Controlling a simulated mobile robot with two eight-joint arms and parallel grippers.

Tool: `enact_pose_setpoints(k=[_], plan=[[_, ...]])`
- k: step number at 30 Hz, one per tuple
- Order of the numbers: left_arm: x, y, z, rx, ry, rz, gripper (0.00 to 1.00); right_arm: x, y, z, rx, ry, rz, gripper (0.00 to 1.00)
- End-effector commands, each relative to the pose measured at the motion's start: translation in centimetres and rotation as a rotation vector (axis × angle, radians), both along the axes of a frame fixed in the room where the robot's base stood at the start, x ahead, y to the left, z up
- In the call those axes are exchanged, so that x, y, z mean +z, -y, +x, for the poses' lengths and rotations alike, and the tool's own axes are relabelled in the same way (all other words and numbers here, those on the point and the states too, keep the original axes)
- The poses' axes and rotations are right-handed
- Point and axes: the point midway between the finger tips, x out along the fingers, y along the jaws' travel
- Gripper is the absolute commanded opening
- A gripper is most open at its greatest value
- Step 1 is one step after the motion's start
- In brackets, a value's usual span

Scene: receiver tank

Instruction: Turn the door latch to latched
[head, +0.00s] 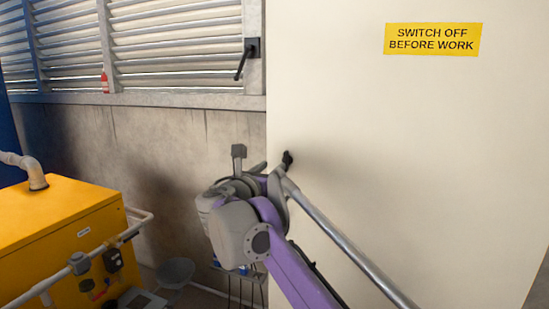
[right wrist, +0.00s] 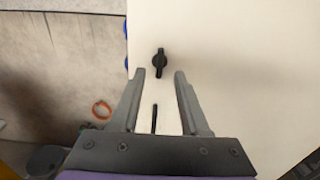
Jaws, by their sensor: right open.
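A small black latch knob (right wrist: 159,62) sits on the cream door panel (right wrist: 225,60) in the right wrist view. Its grip stands close to upright. In the head view the latch (head: 288,157) shows as a dark bit near the panel's left side, partly hidden by my right gripper (head: 274,166). In the right wrist view my right gripper (right wrist: 159,75) is open, its two fingers pointing at the panel. The knob appears between and just beyond the fingertips; I cannot tell how far off it is. The jaws hold nothing. My left gripper is not in view.
A yellow machine (head: 60,225) with pipes stands at the lower left. A louvred window (head: 180,40) with a black handle (head: 246,58) is at the upper left. A yellow warning sign (head: 432,39) is on the panel. A grey bar (head: 345,243) slants across the panel's lower part.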

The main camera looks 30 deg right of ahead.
Motion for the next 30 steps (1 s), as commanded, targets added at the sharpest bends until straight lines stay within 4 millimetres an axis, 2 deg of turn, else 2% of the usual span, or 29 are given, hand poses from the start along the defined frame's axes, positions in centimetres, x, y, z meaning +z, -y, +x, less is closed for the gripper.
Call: enact_pose_setpoints(k=[9,15,27,28,30], plan=[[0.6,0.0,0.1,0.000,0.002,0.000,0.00,0.1,4.7,3.8,-0.004,0.002,0.001,0.45],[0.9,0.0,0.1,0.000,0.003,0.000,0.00,0.0,6.7,5.5,-0.002,0.002,0.003,0.45],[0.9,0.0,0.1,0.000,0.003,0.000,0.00,-0.1,7.3,6.1,0.000,0.003,0.005,0.45],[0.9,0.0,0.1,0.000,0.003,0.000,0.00,-0.1,7.3,6.1,0.000,0.003,0.005,0.43],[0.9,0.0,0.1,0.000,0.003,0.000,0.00,-0.1,7.3,6.1,0.000,0.003,0.005,0.31]])
